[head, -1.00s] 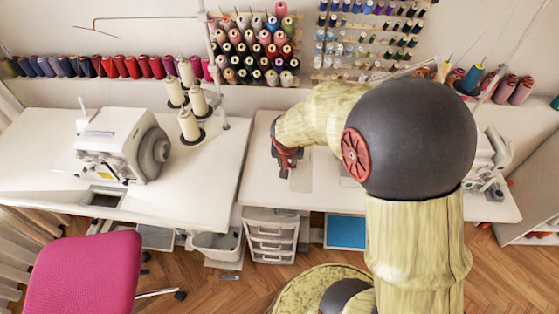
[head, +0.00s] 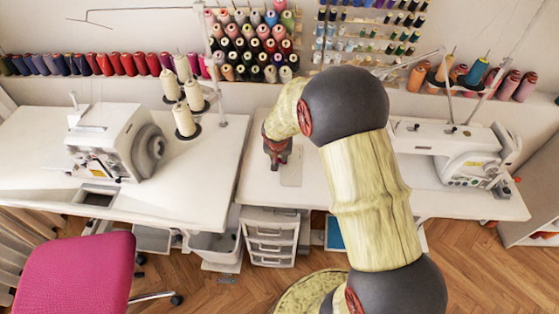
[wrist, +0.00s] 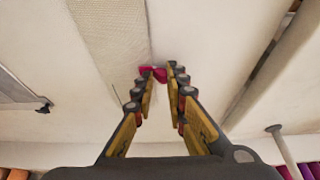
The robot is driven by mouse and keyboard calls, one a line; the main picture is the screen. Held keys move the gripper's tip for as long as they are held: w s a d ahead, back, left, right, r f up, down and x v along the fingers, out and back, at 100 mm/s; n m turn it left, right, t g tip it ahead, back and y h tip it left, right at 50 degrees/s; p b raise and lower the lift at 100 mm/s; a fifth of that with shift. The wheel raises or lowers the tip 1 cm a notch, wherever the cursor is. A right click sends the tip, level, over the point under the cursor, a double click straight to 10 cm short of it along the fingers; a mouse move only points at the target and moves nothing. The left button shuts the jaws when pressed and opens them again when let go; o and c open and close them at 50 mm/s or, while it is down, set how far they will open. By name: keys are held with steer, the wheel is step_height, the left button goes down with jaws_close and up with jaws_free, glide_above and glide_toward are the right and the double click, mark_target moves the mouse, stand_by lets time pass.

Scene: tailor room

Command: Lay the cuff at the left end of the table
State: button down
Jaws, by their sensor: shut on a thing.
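The cuff (wrist: 160,73) shows in the wrist view as a small crimson piece between my fingertips. My gripper (wrist: 159,77) is shut on it. In the head view my gripper (head: 276,163) points down over the left end of the white right-hand table (head: 250,180), close to its left edge. The cuff cannot be made out in the head view, where the gripper hides it. I cannot tell whether the cuff touches the tabletop.
A sewing machine (head: 455,150) stands on the right part of this table. A second white table (head: 190,185) with an overlock machine (head: 115,145) and thread cones (head: 185,118) stands close on the left. Thread racks (head: 250,45) line the wall behind. A pink chair (head: 75,270) is front left.

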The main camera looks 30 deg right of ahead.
steer(key=shift+f, duration=0.15)
steer(key=c, duration=1.9)
jaws_free()
steer(key=shift+o, duration=0.5)
